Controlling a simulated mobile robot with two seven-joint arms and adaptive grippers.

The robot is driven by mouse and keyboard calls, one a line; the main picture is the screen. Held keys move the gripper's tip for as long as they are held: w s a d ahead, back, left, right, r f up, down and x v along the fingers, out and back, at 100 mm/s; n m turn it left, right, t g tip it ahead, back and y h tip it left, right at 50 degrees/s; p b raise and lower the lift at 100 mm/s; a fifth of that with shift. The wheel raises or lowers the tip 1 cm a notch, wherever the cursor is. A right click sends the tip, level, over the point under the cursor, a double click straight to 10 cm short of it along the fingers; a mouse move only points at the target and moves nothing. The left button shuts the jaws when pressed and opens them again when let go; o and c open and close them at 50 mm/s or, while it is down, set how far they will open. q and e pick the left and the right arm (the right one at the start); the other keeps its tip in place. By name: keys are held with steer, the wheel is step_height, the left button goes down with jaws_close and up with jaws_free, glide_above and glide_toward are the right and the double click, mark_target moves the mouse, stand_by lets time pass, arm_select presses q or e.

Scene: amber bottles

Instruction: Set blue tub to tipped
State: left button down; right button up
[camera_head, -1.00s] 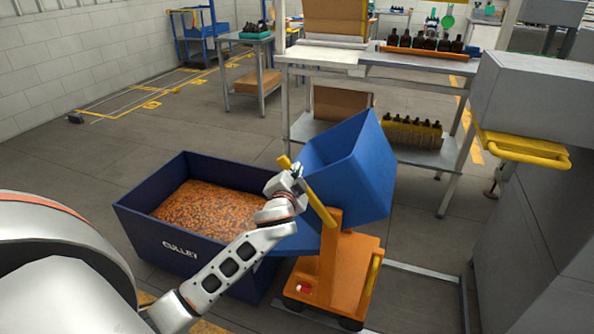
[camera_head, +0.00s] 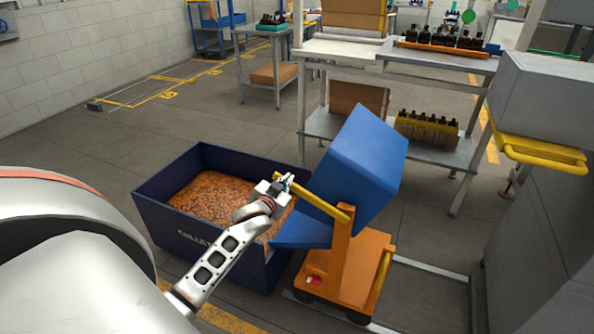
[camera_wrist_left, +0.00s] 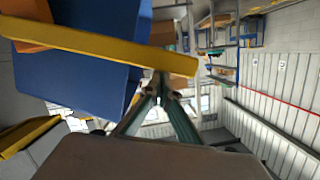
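The blue tub (camera_head: 368,160) sits on an orange wheeled cart (camera_head: 350,265) and leans steeply left, with its lip low over a dark blue bin (camera_head: 165,215) of orange-brown bits. A yellow lever (camera_head: 320,199) runs from the cart's post up and left beside the tub. My left gripper (camera_head: 283,183) is at the lever's free end. In the left wrist view its fingers (camera_wrist_left: 160,88) come together at the yellow lever (camera_wrist_left: 100,46), with the blue tub (camera_wrist_left: 85,80) behind it. The inside of the tub is hidden. My right gripper is out of view.
A metal workbench (camera_head: 435,67) with amber bottles (camera_head: 445,37) stands behind the tub, with more bottles in a yellow crate (camera_head: 427,130) below. A grey cabinet (camera_head: 550,200) with a yellow rail (camera_head: 540,155) is at right.

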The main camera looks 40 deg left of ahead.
arm_select(q)
step_height(320, 180, down, 12)
steer(key=a+n+h+b, duration=0.1)
steer(key=a+n, duration=0.1)
steer(key=n, duration=0.2)
steer(key=shift+s+a+n+h, duration=0.3)
steer(key=shift+s+a+h, duration=0.05)
steer(key=shift+s+h, duration=0.1)
step_height(320, 180, up, 5)
steer(key=p, duration=0.4)
steer(key=p+v, duration=0.1)
steer(key=v, duration=0.8)
steer(key=shift+s+a+f, duration=0.3)
steer(key=shift+s+a, duration=0.05)
steer(key=shift+s, duration=0.15)
